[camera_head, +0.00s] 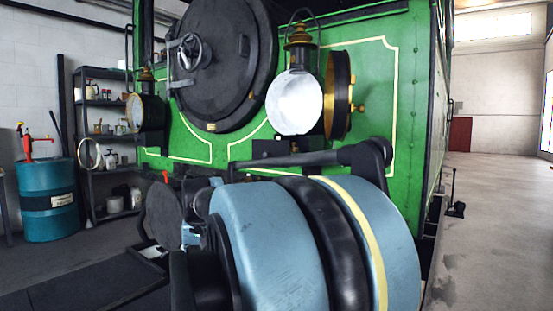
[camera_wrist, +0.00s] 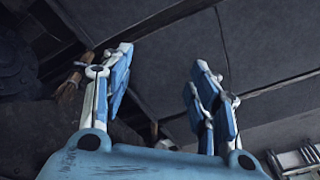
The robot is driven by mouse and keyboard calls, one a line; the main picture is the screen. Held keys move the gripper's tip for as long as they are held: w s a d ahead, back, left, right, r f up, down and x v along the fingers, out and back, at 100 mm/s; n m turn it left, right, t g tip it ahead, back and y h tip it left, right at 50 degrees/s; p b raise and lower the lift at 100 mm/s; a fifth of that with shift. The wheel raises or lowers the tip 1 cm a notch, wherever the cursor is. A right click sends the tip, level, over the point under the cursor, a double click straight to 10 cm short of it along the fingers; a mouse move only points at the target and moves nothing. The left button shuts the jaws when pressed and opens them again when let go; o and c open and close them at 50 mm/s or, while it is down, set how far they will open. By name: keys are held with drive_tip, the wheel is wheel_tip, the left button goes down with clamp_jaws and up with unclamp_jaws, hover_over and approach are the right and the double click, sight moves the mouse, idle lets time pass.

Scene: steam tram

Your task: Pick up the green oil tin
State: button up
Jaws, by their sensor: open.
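I cannot make out a green oil tin in either view. My gripper (camera_wrist: 163,82) shows in the wrist view with its two blue-and-white fingers spread apart. The space between the fingers is empty, with a dark grey panelled surface beyond. In the head view my large blue arm covers the lower middle and hides most of what lies behind it, including most of the gripper.
A green steam tram (camera_head: 375,110) with a round black door (camera_head: 225,60) and a white-faced lamp (camera_head: 295,100) fills the middle. A blue drum (camera_head: 47,205) and dark shelves (camera_head: 105,160) with pots stand left. Open floor (camera_head: 490,230) lies right.

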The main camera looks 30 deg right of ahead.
drive_tip(key=w+d+r+m, duration=0.4)
drive_tip(key=w+r, duration=0.1)
drive_tip(key=r, duration=0.4)
drive_tip(key=w+d+r+m, duration=0.3)
drive_tip(key=w+r, duration=0.1)
drive_tip(key=r, duration=0.5)
wheel_tip(320, 180, up, 33)
drive_tip(key=m+t+y, duration=0.1)
drive_tip(key=m+t, duration=0.1)
drive_tip(key=m, duration=1.9)
hover_over(278, 138)
drive_tip(key=s+d, duration=0.3)
drive_tip(key=s, duration=0.3)
drive_tip(key=shift+y, duration=0.3)
drive_tip(key=x, duration=1.7)
drive_tip(key=shift+a, duration=0.15)
clamp_jaws()
